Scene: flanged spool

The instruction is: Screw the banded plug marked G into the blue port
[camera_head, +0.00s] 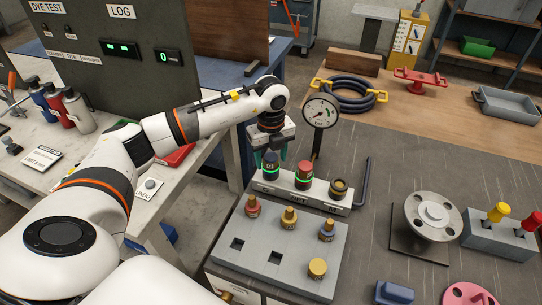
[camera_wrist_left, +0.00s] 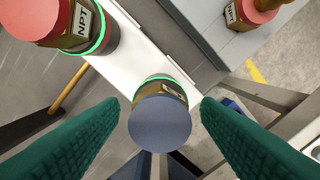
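A plug with a blue-grey cap (camera_wrist_left: 160,122) stands upright in the left port of the pale port block (camera_head: 322,203), above a lit green ring. It also shows in the head view (camera_head: 270,160); its band marking is too small or cut off to read. My left gripper (camera_wrist_left: 160,110) comes down over this plug, its green fingers on either side with narrow gaps, so it looks open. In the head view the left gripper (camera_head: 270,150) hides part of the plug. A red-capped plug (camera_head: 304,171) marked NPT (camera_wrist_left: 72,22) sits in the middle port, also ringed green. My right gripper is not in view.
The right port (camera_head: 339,188) shows no green ring. A grey rack (camera_head: 255,262) in front holds several banded plugs and has two empty square holes. A pressure gauge (camera_head: 320,111) stands close behind the block. A flanged spool (camera_head: 433,216) is to the right.

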